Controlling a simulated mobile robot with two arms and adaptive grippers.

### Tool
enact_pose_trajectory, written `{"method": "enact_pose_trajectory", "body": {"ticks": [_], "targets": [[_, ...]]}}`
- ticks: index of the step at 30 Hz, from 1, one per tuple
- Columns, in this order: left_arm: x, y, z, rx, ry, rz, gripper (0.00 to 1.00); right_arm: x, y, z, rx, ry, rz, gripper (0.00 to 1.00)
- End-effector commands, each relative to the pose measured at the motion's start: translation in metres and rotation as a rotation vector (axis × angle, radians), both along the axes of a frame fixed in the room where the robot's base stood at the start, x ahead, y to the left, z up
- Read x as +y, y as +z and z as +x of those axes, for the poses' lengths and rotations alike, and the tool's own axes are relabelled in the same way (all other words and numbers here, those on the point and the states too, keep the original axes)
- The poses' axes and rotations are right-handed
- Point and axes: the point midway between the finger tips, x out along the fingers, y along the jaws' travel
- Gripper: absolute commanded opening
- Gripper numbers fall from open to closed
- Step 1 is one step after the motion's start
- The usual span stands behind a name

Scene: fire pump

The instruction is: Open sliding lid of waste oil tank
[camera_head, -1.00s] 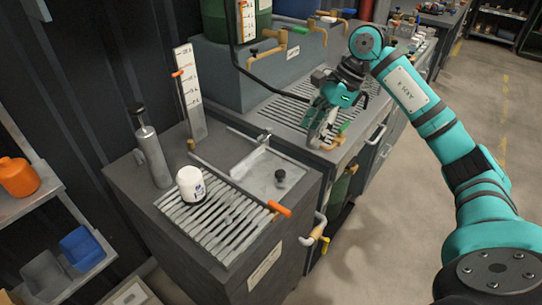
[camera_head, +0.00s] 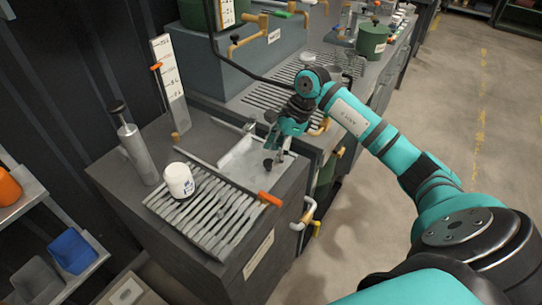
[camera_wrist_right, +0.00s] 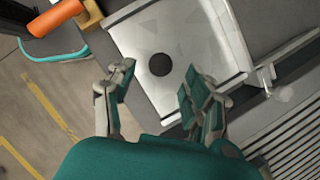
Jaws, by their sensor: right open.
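The waste oil tank (camera_head: 140,192) is a dark grey box at the near end of the counter. Its pale metal lid (camera_head: 237,154) lies flat in the top behind the slatted grate, and it fills the upper middle of the right wrist view (camera_wrist_right: 195,35). A round black knob (camera_wrist_right: 160,65) stands on the lid. My right gripper (camera_wrist_right: 158,76) is open, its fingers on either side of the knob in that view; I cannot tell whether they touch it. In the head view the right gripper (camera_head: 279,152) is over the lid's right part, close to the knob (camera_head: 267,164). My left gripper is not in view.
A white bottle (camera_head: 178,180) stands on the slatted grate (camera_head: 205,212). An orange handle (camera_head: 270,198) sticks out at the grate's right corner. A grey cylinder (camera_head: 138,152) and a white gauge board (camera_head: 169,80) stand behind. The floor at right (camera_head: 460,120) is clear.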

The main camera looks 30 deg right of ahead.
Motion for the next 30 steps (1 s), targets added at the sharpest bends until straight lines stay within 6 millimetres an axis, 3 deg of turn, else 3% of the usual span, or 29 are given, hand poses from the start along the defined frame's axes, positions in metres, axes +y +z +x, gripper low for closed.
{"method": "enact_pose_trajectory", "body": {"ticks": [6, 17, 30], "targets": [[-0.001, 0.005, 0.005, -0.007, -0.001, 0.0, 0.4, 0.01, -0.024, 0.004, -0.001, 0.0, 0.002, 0.53], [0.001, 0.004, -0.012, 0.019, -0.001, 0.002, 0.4, 0.012, -0.03, 0.005, -0.001, 0.001, -0.001, 0.53], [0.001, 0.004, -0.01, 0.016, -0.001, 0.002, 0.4, 0.011, -0.03, 0.005, -0.001, 0.001, -0.001, 0.0]]}}
